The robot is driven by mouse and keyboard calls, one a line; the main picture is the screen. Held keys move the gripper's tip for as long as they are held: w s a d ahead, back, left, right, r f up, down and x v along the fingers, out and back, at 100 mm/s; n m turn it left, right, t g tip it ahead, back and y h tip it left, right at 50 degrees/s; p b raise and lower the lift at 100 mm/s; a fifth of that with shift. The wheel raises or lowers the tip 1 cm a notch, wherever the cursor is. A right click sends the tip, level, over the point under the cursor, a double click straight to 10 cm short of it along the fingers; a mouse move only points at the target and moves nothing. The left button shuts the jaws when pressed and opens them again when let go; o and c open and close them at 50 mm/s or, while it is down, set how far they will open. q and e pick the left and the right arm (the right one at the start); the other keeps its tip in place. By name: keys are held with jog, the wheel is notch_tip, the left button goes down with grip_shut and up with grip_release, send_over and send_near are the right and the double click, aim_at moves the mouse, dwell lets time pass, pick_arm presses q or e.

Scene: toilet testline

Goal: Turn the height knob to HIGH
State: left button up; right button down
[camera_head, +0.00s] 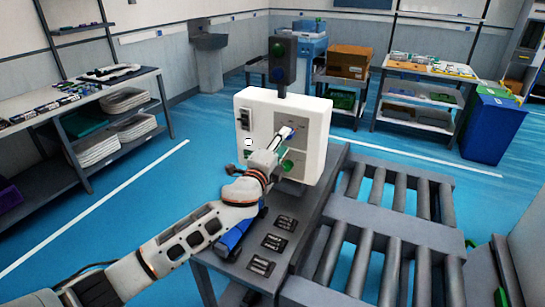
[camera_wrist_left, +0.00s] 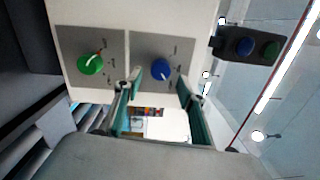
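A white control box (camera_head: 316,118) stands at the end of the grey bench. Its front carries a blue knob (camera_wrist_left: 161,69) on the upper grey plate and a green knob (camera_wrist_left: 90,64) on the lower one. The green knob also shows in the head view (camera_head: 287,165). The labels are too small to read, so I cannot tell which is the height knob. My left gripper (camera_head: 284,134) is in front of the upper plate. In the left wrist view its fingers (camera_wrist_left: 160,86) are apart, one on either side of the blue knob; contact is not clear. My right gripper is out of view.
A dark post with blue and green buttons (camera_head: 282,64) rises behind the box. A roller conveyor (camera_head: 385,220) lies to the right of the bench. Dark square parts (camera_head: 273,242) lie on the bench below my arm. Blue floor is open to the left.

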pick_arm(q)
jog(key=v, duration=0.9)
jog(key=shift+s, duration=0.3)
jog(key=shift+a+f, duration=0.1)
jog(key=shift+a, duration=0.05)
